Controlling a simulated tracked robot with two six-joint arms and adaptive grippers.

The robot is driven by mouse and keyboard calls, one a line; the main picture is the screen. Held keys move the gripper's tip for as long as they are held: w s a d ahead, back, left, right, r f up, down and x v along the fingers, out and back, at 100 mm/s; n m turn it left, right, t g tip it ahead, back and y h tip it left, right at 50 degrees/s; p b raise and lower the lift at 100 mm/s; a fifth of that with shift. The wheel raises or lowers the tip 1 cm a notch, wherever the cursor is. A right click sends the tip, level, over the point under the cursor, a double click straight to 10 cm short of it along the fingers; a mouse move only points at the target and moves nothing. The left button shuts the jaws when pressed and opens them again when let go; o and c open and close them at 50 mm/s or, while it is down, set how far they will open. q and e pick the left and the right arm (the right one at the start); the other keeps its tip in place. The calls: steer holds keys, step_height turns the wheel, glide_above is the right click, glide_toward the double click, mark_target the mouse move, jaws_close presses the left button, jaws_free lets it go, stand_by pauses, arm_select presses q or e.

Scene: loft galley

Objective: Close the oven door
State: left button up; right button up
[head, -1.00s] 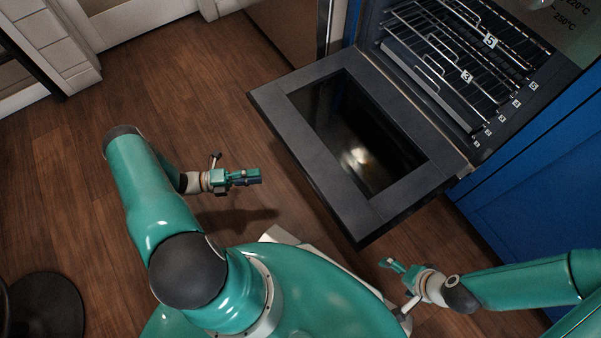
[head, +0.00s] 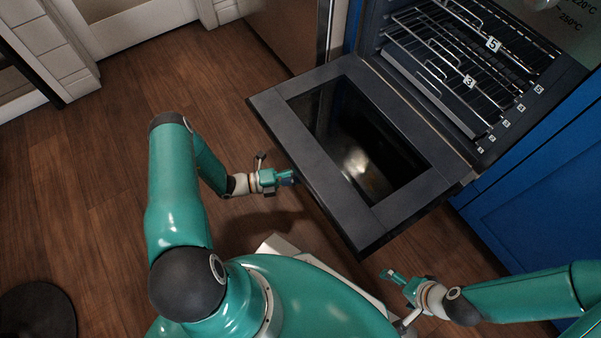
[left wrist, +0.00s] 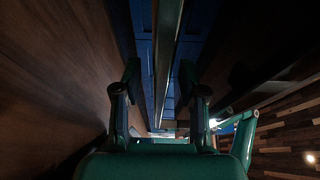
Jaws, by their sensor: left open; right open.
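The oven door (head: 318,156) is dark, with a glass window, and hangs folded down and open in front of the oven (head: 455,100). My left gripper (head: 292,178) is open, close to the door's outer edge in the head view. In the left wrist view its two fingers (left wrist: 159,82) stand apart, with a long thin bar or edge (left wrist: 166,50) showing between them; whether they touch it, I cannot tell. My right gripper (head: 393,276) is open and empty, low beyond the door's near corner. The door's underside and handle are hidden in the head view.
Wire racks (head: 465,65) with number tags are inside the oven. Blue cabinet fronts (head: 535,200) stand to the right of the oven. A dark round base (head: 38,310) is on the floor at lower left. The wooden floor (head: 100,190) at left is clear.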

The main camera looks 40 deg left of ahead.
arm_select(q)
steer(key=shift+w+d, duration=0.5)
jaws_close()
